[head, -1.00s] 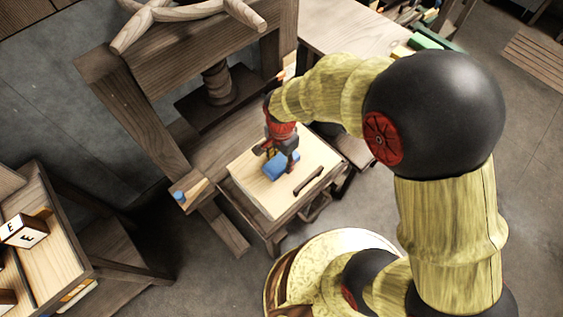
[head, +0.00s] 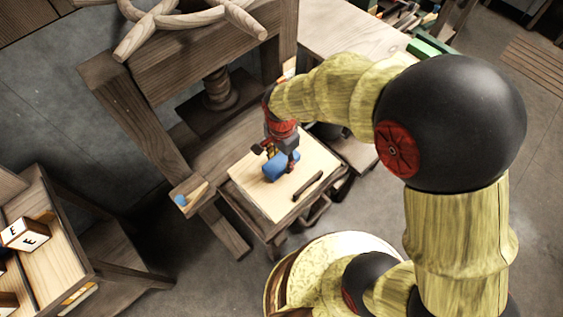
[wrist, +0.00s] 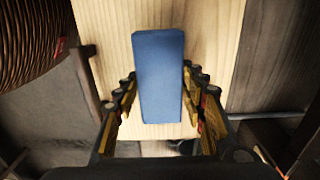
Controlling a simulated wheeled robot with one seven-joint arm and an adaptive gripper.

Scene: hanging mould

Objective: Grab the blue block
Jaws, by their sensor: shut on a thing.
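The blue block (head: 275,166) is at the pale board (head: 247,172) on the press bed in the head view. In the wrist view the blue block (wrist: 159,75) stands lengthwise between the two fingers, with the pale wood behind it. My gripper (head: 280,158) reaches down over the board, and in the wrist view its fingers (wrist: 160,98) are on both sides of the block, shut on it. From these frames I cannot tell whether the block still touches the board.
A dark bar handle (head: 308,186) lies on the board's right side. The wooden press frame (head: 140,110) rises behind and left. Lettered blocks (head: 25,234) stand on a shelf at lower left.

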